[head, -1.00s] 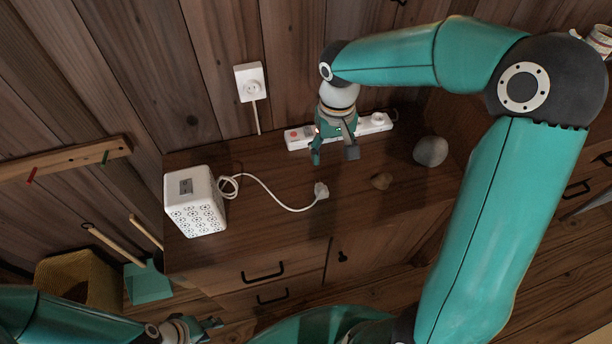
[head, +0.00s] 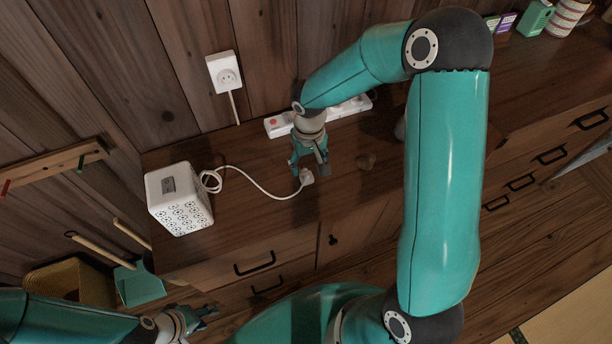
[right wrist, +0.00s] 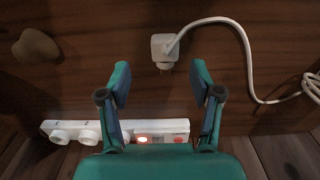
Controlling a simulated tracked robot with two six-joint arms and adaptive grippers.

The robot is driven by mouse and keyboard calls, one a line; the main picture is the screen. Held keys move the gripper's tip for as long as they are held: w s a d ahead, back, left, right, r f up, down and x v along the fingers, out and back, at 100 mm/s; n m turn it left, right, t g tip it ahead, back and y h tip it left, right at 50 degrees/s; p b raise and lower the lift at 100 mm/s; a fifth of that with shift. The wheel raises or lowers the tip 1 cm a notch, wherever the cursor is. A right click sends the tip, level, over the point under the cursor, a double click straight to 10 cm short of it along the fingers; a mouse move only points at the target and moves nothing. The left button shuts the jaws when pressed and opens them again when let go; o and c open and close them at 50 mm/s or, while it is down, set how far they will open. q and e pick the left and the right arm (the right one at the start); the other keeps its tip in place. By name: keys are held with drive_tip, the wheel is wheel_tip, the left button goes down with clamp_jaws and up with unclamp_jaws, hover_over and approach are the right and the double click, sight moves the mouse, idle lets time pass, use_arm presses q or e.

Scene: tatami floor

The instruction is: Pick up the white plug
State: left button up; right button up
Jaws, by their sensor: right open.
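The white plug (head: 306,177) lies on the wooden cabinet top at the end of a white cord. The cord runs left to a white patterned box (head: 180,200). My right gripper (head: 309,168) is over the cabinet top right at the plug in the head view, open and empty. In the right wrist view the plug (right wrist: 163,48) lies beyond the open fingertips (right wrist: 160,82), roughly in line with the gap between them, not between the fingers. My left gripper (head: 208,314) is low at the left, away from the cabinet top; its jaw state is unclear.
A white power strip (head: 335,110) with a lit red switch lies along the wall behind my right gripper. A wall socket (head: 225,72) is above it. A brown stone (head: 366,161) sits right of the plug. The cabinet top in front of the cord is clear.

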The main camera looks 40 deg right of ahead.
sight(307, 176)
drive_tip(key=f, duration=0.3)
drive_tip(key=shift+s+a+f, duration=0.15)
drive_tip(key=shift+a+f, duration=0.15)
drive_tip(key=shift+a, duration=0.1)
drive_tip(key=shift+f, duration=0.55)
drive_tip(key=c, duration=1.2)
drive_tip(key=shift+o, duration=0.2)
drive_tip(key=shift+r, duration=0.15)
wheel_tip(307, 176, up, 20)
